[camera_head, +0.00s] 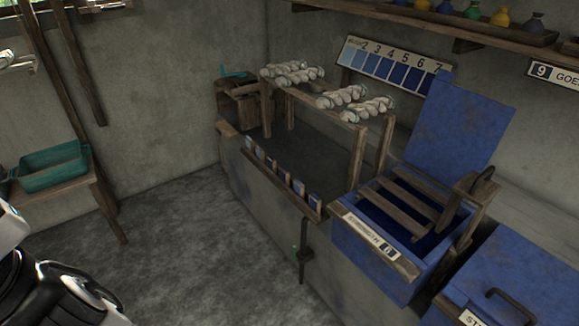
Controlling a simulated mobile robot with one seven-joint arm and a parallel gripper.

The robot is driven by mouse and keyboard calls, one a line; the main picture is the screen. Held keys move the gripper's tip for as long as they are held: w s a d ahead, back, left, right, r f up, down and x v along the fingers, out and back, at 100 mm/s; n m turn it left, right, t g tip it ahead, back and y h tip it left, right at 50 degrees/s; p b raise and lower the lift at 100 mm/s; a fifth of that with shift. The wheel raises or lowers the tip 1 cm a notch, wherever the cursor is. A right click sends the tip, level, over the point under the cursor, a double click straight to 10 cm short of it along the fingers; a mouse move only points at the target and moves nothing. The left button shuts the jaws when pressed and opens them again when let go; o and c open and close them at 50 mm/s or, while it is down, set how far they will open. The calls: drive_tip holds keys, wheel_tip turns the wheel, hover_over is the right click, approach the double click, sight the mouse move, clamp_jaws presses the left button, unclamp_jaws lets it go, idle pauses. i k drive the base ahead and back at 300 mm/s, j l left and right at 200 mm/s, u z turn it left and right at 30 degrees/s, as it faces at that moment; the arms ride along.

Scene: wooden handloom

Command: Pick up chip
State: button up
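Several small chips (284,176) stand in a row on a narrow wooden ledge (262,171) along the front of a grey trough. They run from pale at the left end to dark blue at the right end. Which of them is the task's chip, I cannot tell. My gripper is not in view. Only white and black parts of my own arm show at the lower left, far from the chips.
An open blue vat (380,246) with wooden slats stands right of the ledge. White skeins (343,95) lie on a rack above the trough. A green tray (52,167) sits on a wooden table at left. The floor (205,235) between is clear.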

sight(284, 175)
drive_tip(key=i+j+z, duration=0.2)
drive_tip(key=i+j, duration=0.25)
drive_tip(key=i+j+z, duration=0.2)
drive_tip(key=i+j, duration=0.35)
drive_tip(key=i+j+z, duration=0.2)
drive_tip(key=i+j, duration=0.25)
drive_tip(key=j, duration=0.2)
